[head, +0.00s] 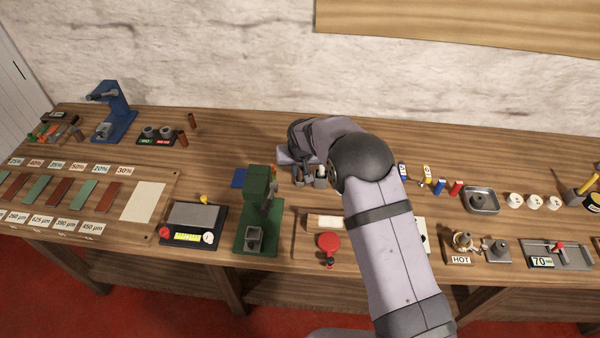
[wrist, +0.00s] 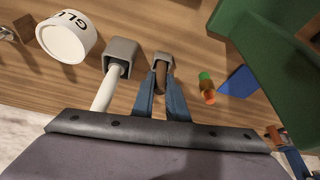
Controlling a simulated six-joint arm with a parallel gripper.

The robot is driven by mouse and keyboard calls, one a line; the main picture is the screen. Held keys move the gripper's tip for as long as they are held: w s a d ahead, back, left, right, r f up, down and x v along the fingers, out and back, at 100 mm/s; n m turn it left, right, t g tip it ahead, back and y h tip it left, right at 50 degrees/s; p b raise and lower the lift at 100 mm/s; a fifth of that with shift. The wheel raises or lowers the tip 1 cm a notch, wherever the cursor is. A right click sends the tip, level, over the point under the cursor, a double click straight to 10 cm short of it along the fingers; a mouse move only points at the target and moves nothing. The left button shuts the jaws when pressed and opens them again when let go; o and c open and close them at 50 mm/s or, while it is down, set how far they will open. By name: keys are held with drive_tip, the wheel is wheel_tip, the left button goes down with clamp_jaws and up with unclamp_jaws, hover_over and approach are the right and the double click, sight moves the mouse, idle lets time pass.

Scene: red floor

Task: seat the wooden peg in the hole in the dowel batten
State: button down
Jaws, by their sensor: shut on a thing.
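My gripper (wrist: 161,72) is seen in the wrist view with its two blue fingers close together. A brown, rounded piece, which looks like the wooden peg (wrist: 161,79), is between them; its far end is hidden. In the head view my arm covers most of the gripper, low over the middle of the bench. I cannot pick out the dowel batten or its hole for certain.
A green press (head: 257,210) stands left of my arm, with a blue pad (head: 239,178) beside it. A grey square block on a white rod (wrist: 119,55) and a white glue pot (wrist: 67,38) are near the gripper. A red knob (head: 328,242) stands at the front.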

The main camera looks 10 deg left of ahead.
drive_tip(key=shift+r, duration=0.1)
wheel_tip(320, 180, up, 10)
drive_tip(key=b, duration=0.3)
drive_tip(key=shift+b, duration=0.4)
drive_tip(key=shift+d+f, duration=0.15)
drive_tip(key=shift+f, duration=0.15)
drive_tip(key=s+d+r+b, duration=0.1)
drive_tip(key=d+r+b, duration=0.1)
drive_tip(key=r, duration=0.5)
drive_tip(key=s+d+r+b, duration=0.1)
drive_tip(key=d+r+b, duration=0.2)
drive_tip(key=r, duration=0.3)
drive_tip(key=b, duration=0.1)
hover_over(330, 216)
drive_tip(key=s, duration=0.2)
wheel_tip(330, 216, down, 10)
drive_tip(key=shift+w+f, duration=0.15)
drive_tip(key=shift+d+f+p, duration=0.1)
drive_tip(key=shift+f+p, duration=0.45)
drive_tip(key=shift+f, duration=4.4)
